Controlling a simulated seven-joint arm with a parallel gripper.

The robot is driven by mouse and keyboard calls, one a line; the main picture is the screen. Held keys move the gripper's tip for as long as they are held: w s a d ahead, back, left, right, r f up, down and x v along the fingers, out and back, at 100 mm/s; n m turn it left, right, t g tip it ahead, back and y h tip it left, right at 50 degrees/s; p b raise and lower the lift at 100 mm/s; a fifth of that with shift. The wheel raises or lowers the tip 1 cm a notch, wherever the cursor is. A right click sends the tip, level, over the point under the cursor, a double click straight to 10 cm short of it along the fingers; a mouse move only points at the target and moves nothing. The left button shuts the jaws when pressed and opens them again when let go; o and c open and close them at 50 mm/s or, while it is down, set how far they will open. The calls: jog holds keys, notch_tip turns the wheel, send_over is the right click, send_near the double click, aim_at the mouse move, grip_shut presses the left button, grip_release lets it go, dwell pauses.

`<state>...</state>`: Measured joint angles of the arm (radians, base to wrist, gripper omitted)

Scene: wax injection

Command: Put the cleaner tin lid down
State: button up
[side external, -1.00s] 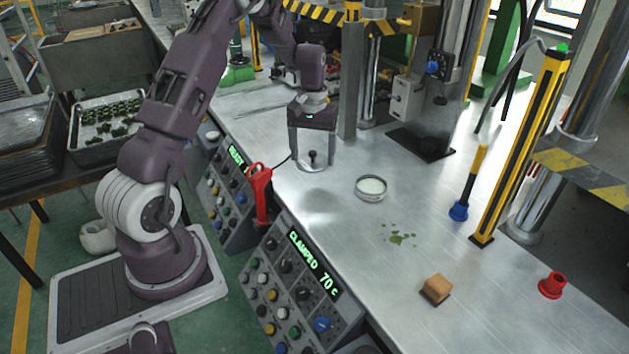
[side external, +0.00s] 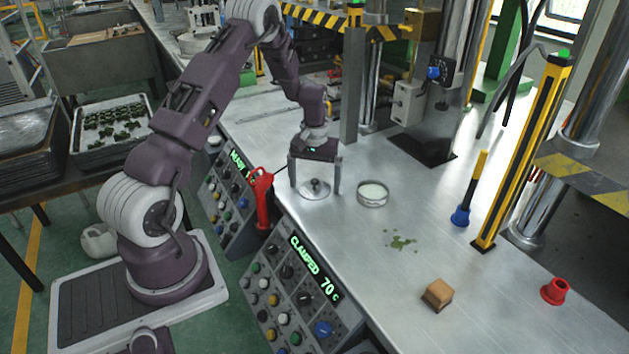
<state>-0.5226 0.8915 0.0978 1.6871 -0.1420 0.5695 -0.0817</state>
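The cleaner tin lid (side external: 315,190) is a round metal disc with a dark knob in its middle. It appears to lie flat on the steel bench, knob up. My gripper (side external: 315,188) is above it, pointing down, with one finger on each side of the lid. The fingers are apart, and a narrow gap seems to show between each finger and the rim. The open cleaner tin (side external: 373,194), a shallow round tin with pale contents, stands just right of the right finger, apart from the lid.
A red-handled tool (side external: 262,198) stands at the bench's left edge by the control panels. A green spill (side external: 400,242), a wooden block (side external: 438,294), a blue-and-yellow tool (side external: 467,195) and a red cup-like part (side external: 555,290) are to the right. The bench (side external: 345,240) before the lid is clear.

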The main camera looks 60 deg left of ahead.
aim_at(315, 180)
jog(key=shift+r, duration=0.1)
notch_tip(315, 180, up, 12)
jog(key=s+d+r+m+t, duration=0.2)
jog(key=s+d+r+m, duration=0.15)
jog(key=d+r, duration=0.7)
jog(key=s+d+r+m+t, duration=0.2)
jog(key=s+d+r, duration=0.4)
jog(key=s+d, duration=0.3)
jog(key=s+d+f+m+t, duration=0.1)
jog(key=s+d+m, duration=0.2)
jog(key=s, duration=0.9)
jog(key=shift+d+t, duration=0.3)
jog(key=shift+d, duration=0.95)
